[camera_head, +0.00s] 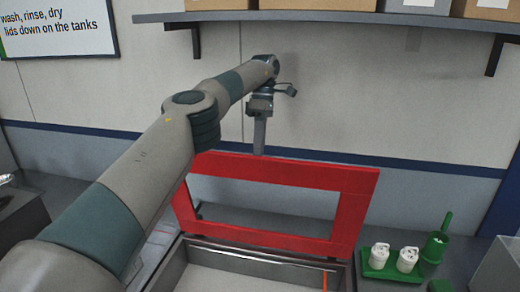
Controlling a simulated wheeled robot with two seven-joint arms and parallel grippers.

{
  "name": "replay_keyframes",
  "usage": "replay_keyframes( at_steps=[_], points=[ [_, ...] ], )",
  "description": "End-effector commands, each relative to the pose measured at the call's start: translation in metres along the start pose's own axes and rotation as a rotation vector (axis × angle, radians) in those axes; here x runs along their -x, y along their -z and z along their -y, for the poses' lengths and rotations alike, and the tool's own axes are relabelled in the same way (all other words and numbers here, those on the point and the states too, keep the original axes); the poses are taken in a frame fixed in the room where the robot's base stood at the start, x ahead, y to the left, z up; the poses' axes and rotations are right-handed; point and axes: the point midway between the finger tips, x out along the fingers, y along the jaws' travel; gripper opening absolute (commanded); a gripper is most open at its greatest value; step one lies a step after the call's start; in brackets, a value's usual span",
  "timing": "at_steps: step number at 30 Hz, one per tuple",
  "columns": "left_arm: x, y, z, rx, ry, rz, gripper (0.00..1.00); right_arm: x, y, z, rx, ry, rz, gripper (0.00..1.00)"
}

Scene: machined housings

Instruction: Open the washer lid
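The washer lid (285,170) is a red frame with a large opening. It stands raised and tilted at the back edge of the grey metal washer tank (215,248), whose open top shows at the bottom middle. My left arm comes in from the lower left and hides part of the lid's left side. My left gripper (260,150) points down just above and behind the lid's top edge in the picture. Its fingers line up in this view, so whether it is open or whether it touches the lid cannot be told. My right gripper is out of view.
A green tray (380,272) with two white parts and a green holder (435,246) with an upright handle stand right of the washer. A pale bin (498,268) is at the far right. A shelf (340,17) with boxes is above on the wall.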

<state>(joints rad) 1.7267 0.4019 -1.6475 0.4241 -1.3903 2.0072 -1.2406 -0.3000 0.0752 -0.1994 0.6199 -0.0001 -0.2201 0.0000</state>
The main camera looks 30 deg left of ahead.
Motion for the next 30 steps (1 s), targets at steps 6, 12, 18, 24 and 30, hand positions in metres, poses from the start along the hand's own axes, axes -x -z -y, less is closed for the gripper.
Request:
replay_keyframes(
  at_steps=[6, 12, 18, 24, 30],
  points=[
    [-0.0094, 0.0008, -0.0033, 0.004, 0.009, -0.005, 0.0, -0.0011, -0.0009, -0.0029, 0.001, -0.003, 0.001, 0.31],
    [-0.0094, 0.0008, -0.0032, 0.003, 0.009, -0.004, 0.0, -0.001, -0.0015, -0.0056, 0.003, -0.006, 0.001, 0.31],
    [-0.0078, 0.0006, -0.0024, 0.002, 0.009, -0.003, 0.29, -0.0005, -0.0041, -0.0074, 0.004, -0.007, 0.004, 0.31],
    [-0.0054, 0.0005, -0.0014, 0.001, 0.008, -0.002, 0.29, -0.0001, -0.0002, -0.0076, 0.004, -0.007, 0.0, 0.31],
    [-0.0043, 0.0003, -0.001, 0.0, 0.008, -0.001, 0.29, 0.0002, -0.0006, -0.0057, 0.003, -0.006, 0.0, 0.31]
  ],
)
